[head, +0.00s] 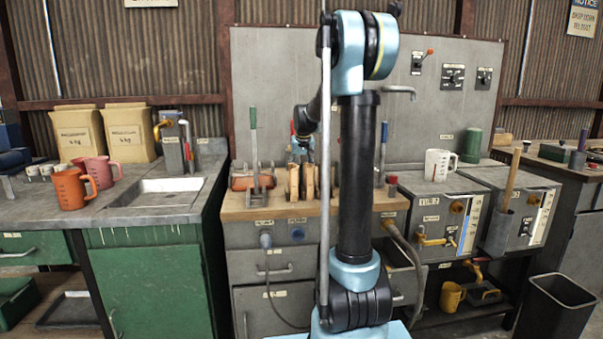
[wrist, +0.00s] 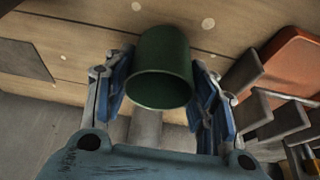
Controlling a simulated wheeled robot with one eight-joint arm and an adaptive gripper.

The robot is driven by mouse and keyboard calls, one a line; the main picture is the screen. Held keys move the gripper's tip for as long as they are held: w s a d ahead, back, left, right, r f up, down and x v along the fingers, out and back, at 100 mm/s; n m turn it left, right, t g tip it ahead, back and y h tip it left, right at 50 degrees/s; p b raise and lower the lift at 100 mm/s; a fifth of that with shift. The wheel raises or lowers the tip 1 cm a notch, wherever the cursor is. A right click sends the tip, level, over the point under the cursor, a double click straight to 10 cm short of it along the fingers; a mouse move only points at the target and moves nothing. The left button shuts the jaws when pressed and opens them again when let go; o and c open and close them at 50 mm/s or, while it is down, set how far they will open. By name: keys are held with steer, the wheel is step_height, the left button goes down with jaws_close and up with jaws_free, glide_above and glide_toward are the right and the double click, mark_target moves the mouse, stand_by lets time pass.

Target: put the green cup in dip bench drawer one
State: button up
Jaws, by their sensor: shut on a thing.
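The green cup (wrist: 162,68) is between the blue finger pads of my gripper (wrist: 165,92) in the wrist view, its open rim towards the camera. The gripper is shut on it, above a wooden surface. In the head view the cup and the fingertips are hidden behind my arm and the tools. The middle bench has a wooden top (head: 262,212) and grey drawer fronts below, an upper one (head: 272,268) and a lower one (head: 275,304), both looking shut. I cannot read their labels, so cannot tell which is drawer one.
Upright tools in a rack (head: 258,178) and an orange block (wrist: 290,62) stand close to the gripper. A hose (head: 410,255) hangs before the bench's right side. A white mug (head: 437,164), a green cylinder (head: 471,146) and an orange mug (head: 72,189) stand on nearby benches.

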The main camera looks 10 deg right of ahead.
steer(key=shift+f, duration=0.2)
steer(key=o, duration=1)
steer(key=shift+o, duration=0.2)
